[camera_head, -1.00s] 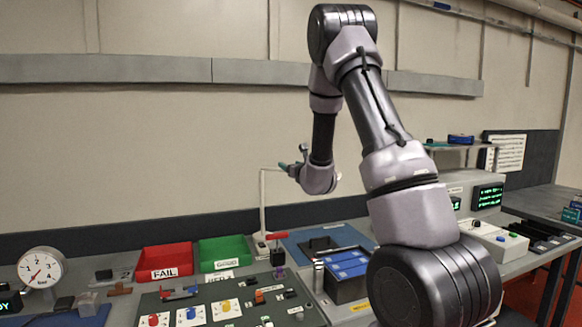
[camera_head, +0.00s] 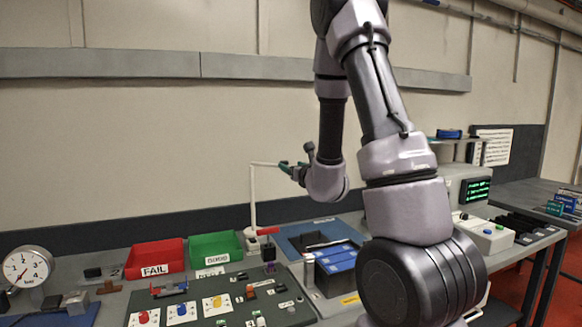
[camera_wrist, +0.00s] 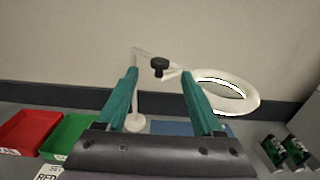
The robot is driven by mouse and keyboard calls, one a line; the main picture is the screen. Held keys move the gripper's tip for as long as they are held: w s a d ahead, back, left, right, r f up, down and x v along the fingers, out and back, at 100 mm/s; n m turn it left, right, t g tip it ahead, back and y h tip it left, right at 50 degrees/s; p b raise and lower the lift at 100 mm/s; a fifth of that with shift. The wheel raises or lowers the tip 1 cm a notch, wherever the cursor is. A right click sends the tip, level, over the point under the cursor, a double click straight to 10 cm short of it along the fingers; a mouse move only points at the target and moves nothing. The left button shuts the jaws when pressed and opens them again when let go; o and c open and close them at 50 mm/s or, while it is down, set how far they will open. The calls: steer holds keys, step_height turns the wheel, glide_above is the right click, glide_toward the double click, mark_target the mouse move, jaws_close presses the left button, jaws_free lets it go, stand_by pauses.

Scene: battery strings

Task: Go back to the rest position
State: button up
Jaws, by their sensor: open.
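My gripper (camera_wrist: 159,85) is open in the wrist view, with its two teal fingers apart and nothing between them close up. It is raised above the bench and faces the wall. In the head view its teal tip shows beside my wrist, in front of a white lamp stand (camera_head: 253,200). In the wrist view the lamp's white ring head (camera_wrist: 250,97) is just right of the right finger, and a dark knob (camera_wrist: 159,65) shows beyond the gap between the fingers. I cannot tell how near the lamp is.
On the bench stand a red FAIL bin (camera_head: 155,256), a green GOOD bin (camera_head: 215,246), a pressure gauge (camera_head: 28,268), a dark control panel (camera_head: 222,303) and a blue battery tray (camera_head: 335,262). A display unit (camera_head: 470,190) is at the right. The air above the bins is clear.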

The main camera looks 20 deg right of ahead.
steer(key=s+a+r+n+g+y, duration=0.2)
steer(key=s+a+r+n+y, duration=0.25)
steer(key=a+n, duration=0.2)
steer(key=s+a+r+n+g+y, duration=0.35)
steer(key=a+r+n+y, duration=0.2)
steer(key=a, duration=0.25)
steer(key=s+a+n+g+y, duration=0.1)
steer(key=s+a+n+g, duration=0.1)
steer(key=s+n+g, duration=0.3)
steer(key=s+a+n+g+y, duration=0.1)
steer(key=s+a+n, duration=0.1)
steer(key=s+n, duration=0.35)
steer(key=s+d+n+h, duration=0.8)
steer(key=s+d+h, duration=0.3)
steer(key=s+d, duration=0.1)
steer(key=shift+s+d+r+t, duration=0.2)
steer(key=shift+s+d+t, duration=0.15)
steer(key=shift+d, duration=0.25)
steer(key=shift+n, duration=0.25)
